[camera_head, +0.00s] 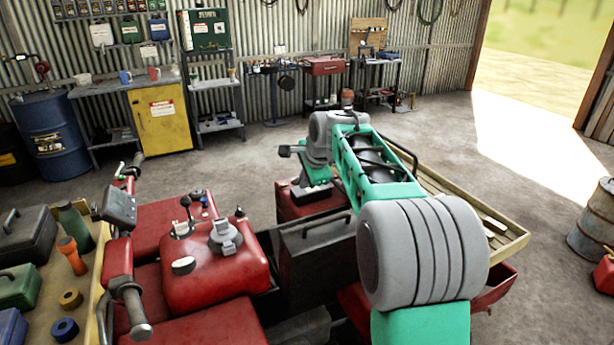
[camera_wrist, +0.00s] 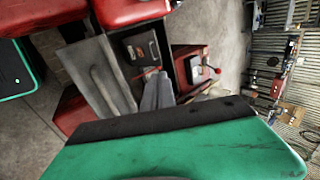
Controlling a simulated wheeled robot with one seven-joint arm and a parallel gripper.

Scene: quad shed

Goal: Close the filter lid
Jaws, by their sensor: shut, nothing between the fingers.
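A grey panel with a handle-like ridge, which looks like the filter lid (camera_head: 318,255), stands raised on the red quad between the tank and the rear rack. In the wrist view the lid (camera_wrist: 98,75) is tilted up beside an open bay holding a dark box (camera_wrist: 138,47), perhaps the filter. My gripper (camera_head: 312,196) is beyond the lid in the head view, partly hidden by my arm. In the wrist view my gripper (camera_wrist: 155,82) is shut and empty, its grey fingertips at the bay, right of the lid. I cannot tell whether it touches anything.
The red tank (camera_head: 215,275) and handlebar (camera_head: 128,285) are left of the lid. A wooden rack (camera_head: 510,235) lies to the right. A bench with toolboxes (camera_head: 25,235) stands at the left. The concrete floor (camera_head: 235,180) behind is clear.

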